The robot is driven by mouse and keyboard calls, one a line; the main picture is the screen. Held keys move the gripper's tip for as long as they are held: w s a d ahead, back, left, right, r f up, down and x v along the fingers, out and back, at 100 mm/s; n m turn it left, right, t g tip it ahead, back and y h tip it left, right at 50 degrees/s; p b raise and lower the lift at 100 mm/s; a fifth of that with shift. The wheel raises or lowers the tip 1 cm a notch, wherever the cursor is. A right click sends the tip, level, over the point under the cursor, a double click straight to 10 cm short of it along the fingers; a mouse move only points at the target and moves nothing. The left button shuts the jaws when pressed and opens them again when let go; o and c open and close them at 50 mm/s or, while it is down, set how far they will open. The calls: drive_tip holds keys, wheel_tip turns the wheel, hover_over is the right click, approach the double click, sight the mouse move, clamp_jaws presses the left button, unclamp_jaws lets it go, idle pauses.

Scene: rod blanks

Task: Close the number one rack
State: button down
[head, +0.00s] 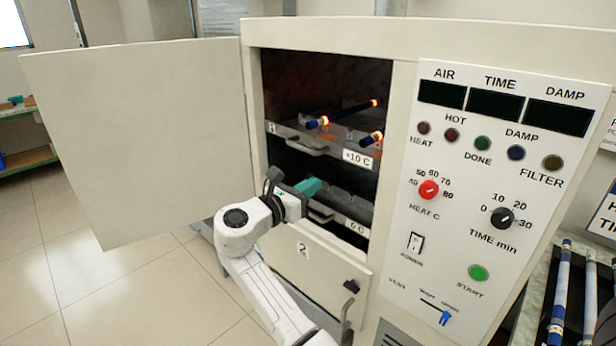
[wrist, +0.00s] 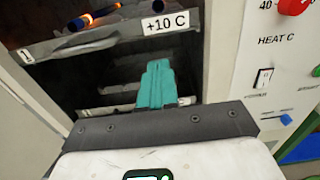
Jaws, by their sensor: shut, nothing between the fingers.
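The upper rack (head: 330,151), with a small tag at its left end that looks like a 1 and a "+10 C" label, sits in the open cabinet. Its handle (head: 305,147) faces out, and it also shows in the wrist view (wrist: 120,37). I cannot tell how far it stands out. A lower rack (head: 345,213), labelled "0 C", lies beneath it. My gripper (head: 312,187) has its teal fingers together and empty. They are below the upper rack's front edge, before the lower rack. In the wrist view the fingers (wrist: 156,82) hide part of the lower rack.
The cabinet door (head: 145,140) stands wide open to the left. Blue rods with glowing ends (head: 345,113) lie on the upper rack. A lower panel marked 2 (head: 318,275) is below the opening. The control panel (head: 480,200) is on the right. Floor on the left is clear.

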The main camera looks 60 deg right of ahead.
sight(353, 162)
drive_tip(key=p+x, duration=0.2)
drive_tip(key=x, duration=1.1)
drive_tip(key=shift+d, duration=0.35)
drive_tip(key=x, duration=0.4)
drive_tip(key=shift+d+r, duration=0.1)
drive_tip(key=shift+d, duration=0.2)
drive_tip(key=shift+r, duration=0.1)
